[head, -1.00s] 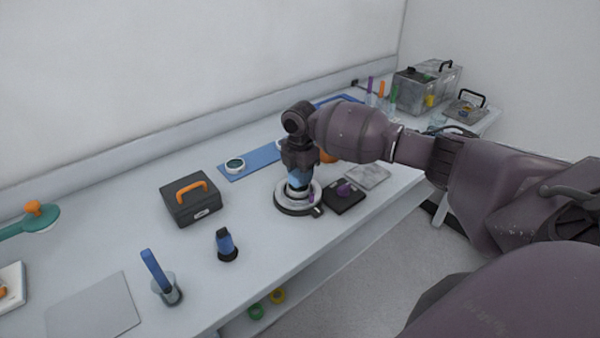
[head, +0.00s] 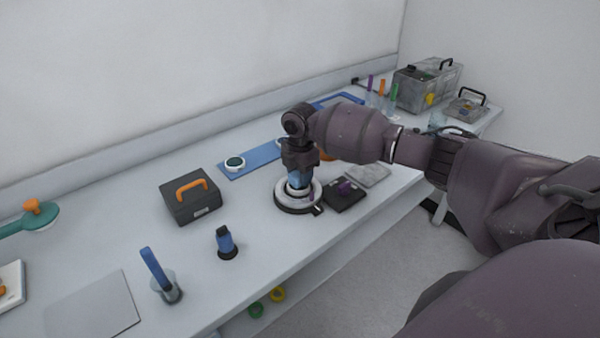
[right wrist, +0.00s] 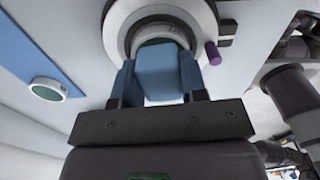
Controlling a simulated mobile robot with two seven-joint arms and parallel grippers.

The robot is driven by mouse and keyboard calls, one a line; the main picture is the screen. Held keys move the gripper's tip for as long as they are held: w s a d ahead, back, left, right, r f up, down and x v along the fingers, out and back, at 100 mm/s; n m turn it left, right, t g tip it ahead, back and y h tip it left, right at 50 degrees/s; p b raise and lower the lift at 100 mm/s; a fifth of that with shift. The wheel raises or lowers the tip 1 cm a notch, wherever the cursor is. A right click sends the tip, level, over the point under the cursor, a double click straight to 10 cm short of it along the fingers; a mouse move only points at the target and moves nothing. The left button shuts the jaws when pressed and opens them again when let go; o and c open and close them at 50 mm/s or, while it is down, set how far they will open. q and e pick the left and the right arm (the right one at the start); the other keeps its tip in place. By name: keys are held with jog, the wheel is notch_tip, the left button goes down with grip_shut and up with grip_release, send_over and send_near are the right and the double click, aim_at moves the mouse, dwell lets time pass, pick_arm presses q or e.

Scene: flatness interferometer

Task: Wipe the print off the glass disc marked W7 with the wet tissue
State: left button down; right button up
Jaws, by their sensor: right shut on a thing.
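My right gripper (head: 299,180) is shut on a blue block-shaped thing (right wrist: 158,70), above a round white ring-shaped stage (head: 281,201). The ring also shows in the right wrist view (right wrist: 118,28), just beyond the blue thing. I cannot tell whether the held thing is the tissue or touches the stage. A dark glass disc in a pale rim (head: 235,163) lies on the blue mat (head: 263,156); it also shows in the right wrist view (right wrist: 47,90). No W7 mark or print is legible. The fingers hide the middle of the stage. My left gripper is not in view.
A black case with an orange handle (head: 191,198), a blue-topped black holder (head: 227,244) and a cup with a blue-handled tool (head: 166,285) stand left. Bench front is clear between holder and stage.

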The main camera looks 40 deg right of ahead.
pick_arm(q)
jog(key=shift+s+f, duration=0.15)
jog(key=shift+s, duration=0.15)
pick_arm(e)
jog(key=shift+f, duration=0.15)
jog(key=shift+w+d, duration=0.1)
jog(key=shift+d, duration=0.55)
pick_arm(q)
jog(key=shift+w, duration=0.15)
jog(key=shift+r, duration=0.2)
pick_arm(e)
jog(key=shift+a, duration=0.1)
jog(key=shift+a+p, duration=0.5)
jog(key=shift+a, duration=0.1)
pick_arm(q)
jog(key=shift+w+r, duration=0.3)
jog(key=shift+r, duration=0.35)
pick_arm(e)
jog(key=shift+a, duration=0.1)
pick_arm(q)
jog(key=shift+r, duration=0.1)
